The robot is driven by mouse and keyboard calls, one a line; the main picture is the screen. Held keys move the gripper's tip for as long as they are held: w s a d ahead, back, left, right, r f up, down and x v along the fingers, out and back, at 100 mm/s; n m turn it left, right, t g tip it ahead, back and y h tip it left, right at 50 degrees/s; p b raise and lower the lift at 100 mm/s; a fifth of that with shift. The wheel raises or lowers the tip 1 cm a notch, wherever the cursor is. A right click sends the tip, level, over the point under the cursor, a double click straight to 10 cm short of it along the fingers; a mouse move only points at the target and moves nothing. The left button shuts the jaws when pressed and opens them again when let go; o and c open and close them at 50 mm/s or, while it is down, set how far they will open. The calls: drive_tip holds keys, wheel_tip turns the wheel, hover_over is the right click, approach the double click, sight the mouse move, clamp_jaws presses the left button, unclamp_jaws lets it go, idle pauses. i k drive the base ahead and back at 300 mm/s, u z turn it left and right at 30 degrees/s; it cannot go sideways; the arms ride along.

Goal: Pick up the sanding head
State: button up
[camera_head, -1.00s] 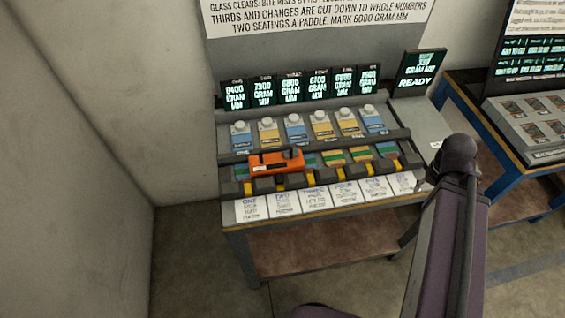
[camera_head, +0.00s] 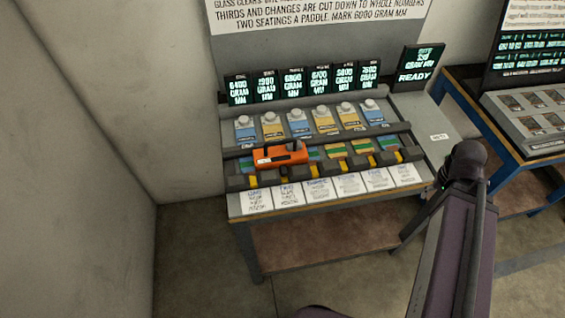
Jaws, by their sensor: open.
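An orange tool (camera_head: 281,154), which looks like the sanding head, lies across the left part of the bench rack in the camera_head view. It has a dark handle-like part on top and a small pale label on its side. It rests on the dark rail with yellow pieces (camera_head: 315,171). My gripper is not in view; only purple and dark links of my arm show at the right. No part of my arm touches the orange tool.
The bench (camera_head: 340,207) carries blue and yellow blocks (camera_head: 298,124), several lit displays (camera_head: 293,80) and white cards (camera_head: 319,188). A screen reading READY (camera_head: 417,68) stands at right. A blue-framed table (camera_head: 475,118) is farther right. A wall (camera_head: 75,170) closes the left; floor in front is open.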

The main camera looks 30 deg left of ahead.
sight(294, 152)
drive_tip(key=k, duration=1.8)
drive_tip(key=u, duration=1.2)
drive_tip(key=i, duration=1)
